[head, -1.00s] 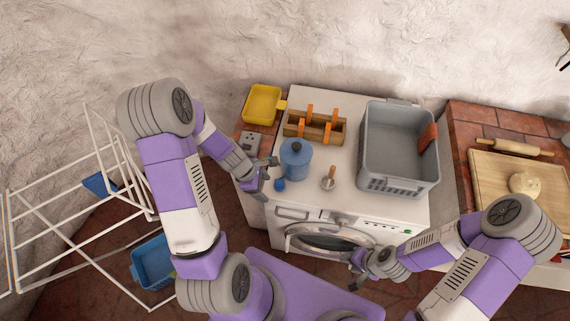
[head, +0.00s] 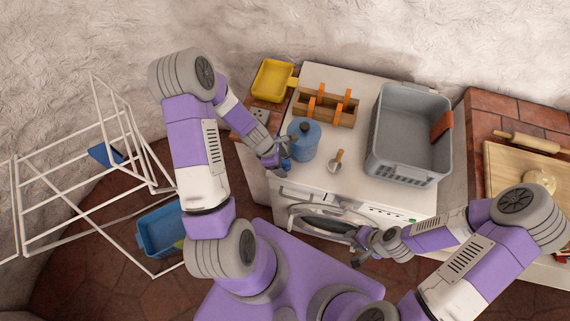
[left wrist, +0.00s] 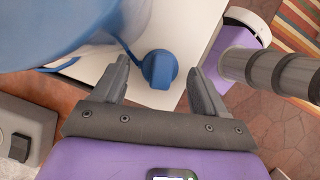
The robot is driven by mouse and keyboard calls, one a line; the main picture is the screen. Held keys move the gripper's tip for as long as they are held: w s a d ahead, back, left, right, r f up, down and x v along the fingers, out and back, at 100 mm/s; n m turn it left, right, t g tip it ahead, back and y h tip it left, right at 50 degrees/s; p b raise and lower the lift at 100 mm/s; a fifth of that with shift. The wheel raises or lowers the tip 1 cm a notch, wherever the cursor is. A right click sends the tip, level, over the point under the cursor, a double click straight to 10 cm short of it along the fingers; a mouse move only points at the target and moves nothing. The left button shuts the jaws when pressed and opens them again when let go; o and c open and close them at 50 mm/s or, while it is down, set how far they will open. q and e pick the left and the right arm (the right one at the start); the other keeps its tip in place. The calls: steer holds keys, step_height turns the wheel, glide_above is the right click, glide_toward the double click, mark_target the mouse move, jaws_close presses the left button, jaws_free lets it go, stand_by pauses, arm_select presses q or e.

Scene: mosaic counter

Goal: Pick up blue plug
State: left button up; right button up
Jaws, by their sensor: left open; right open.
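The blue plug (left wrist: 160,70) is a small rounded piece on the white top, beside a large blue canister (left wrist: 65,30). A thin blue strap seems to run from the canister to it. My left gripper (left wrist: 158,84) is open, with one finger on each side of the plug and gaps on both sides. In the head view the plug (head: 286,165) is mostly hidden by my left gripper (head: 278,160), next to the canister (head: 304,140). My right gripper (head: 360,252) is empty, low in front of the washing machine.
The white washing machine (head: 350,180) carries a wooden crate with orange handles (head: 327,108), a grey basket (head: 410,135) and a small wooden-handled tool (head: 338,160). A yellow tray (head: 272,80) and a grey socket box (head: 260,115) stand to the left.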

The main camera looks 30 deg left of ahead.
arm_select(q)
steer(key=c, duration=1.1)
